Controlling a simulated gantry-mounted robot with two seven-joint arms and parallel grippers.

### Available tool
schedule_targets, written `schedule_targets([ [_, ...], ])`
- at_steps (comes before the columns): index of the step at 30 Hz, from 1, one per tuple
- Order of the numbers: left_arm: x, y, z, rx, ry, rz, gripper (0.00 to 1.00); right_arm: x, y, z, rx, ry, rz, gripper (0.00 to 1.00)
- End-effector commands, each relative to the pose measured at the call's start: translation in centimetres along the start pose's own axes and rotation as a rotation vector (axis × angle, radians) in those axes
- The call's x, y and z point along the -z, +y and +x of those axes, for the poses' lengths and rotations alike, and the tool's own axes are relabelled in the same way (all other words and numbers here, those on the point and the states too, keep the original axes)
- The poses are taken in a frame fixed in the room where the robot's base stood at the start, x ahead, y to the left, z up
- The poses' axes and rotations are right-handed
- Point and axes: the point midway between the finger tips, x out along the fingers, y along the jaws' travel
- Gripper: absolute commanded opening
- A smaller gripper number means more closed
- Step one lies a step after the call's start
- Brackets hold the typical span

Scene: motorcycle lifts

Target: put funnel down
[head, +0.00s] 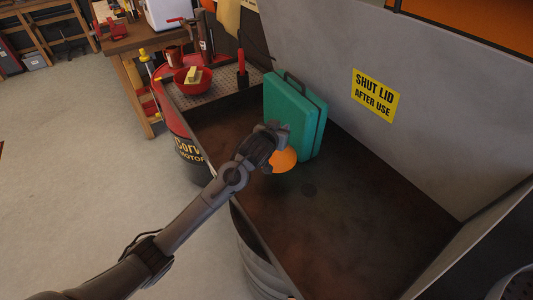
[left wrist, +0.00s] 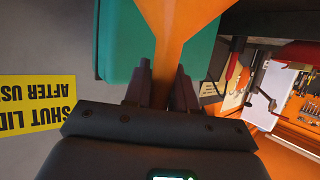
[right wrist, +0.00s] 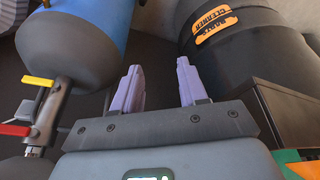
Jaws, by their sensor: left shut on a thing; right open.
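An orange funnel (head: 285,160) shows in the head view at the end of my left arm, above the dark basin floor. My left gripper (head: 270,140) is shut on it. In the left wrist view the funnel (left wrist: 178,45) rises between the two fingers of my left gripper (left wrist: 161,85). Whether the funnel touches the basin floor cannot be told. My right gripper (right wrist: 158,88) is open and empty in the right wrist view, and it is not seen in the head view.
A teal case (head: 295,115) stands in the basin (head: 330,225) just behind the funnel. A raised lid (head: 330,50) bears a yellow sign. A red bowl (head: 193,84) sits on the grating at the left. The basin's front floor is clear. A dark barrel (right wrist: 235,40) and blue tank (right wrist: 85,35) flank my right gripper.

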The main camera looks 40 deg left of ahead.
Motion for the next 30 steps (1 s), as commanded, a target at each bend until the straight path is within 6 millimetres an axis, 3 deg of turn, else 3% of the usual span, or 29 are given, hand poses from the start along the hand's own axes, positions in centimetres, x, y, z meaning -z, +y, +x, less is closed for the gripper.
schedule_targets([
  [6,-2.8,-4.6,0.6,0.003,-0.003,0.002,0.0,0.1,-0.1,-0.3,0.002,0.002,0.003,0.43],
  [13,-4.8,-8.0,1.1,0.001,-0.001,0.001,0.0,0.2,-0.2,-0.3,0.006,0.002,0.008,0.43],
  [22,-5.9,-9.0,1.4,-0.001,-0.001,0.0,0.0,0.1,-0.2,-0.2,0.007,0.002,0.009,0.43],
  [30,-8.8,-9.1,2.6,0.0,-0.001,0.001,0.0,0.0,-0.2,0.3,0.005,0.002,0.007,0.43],
])
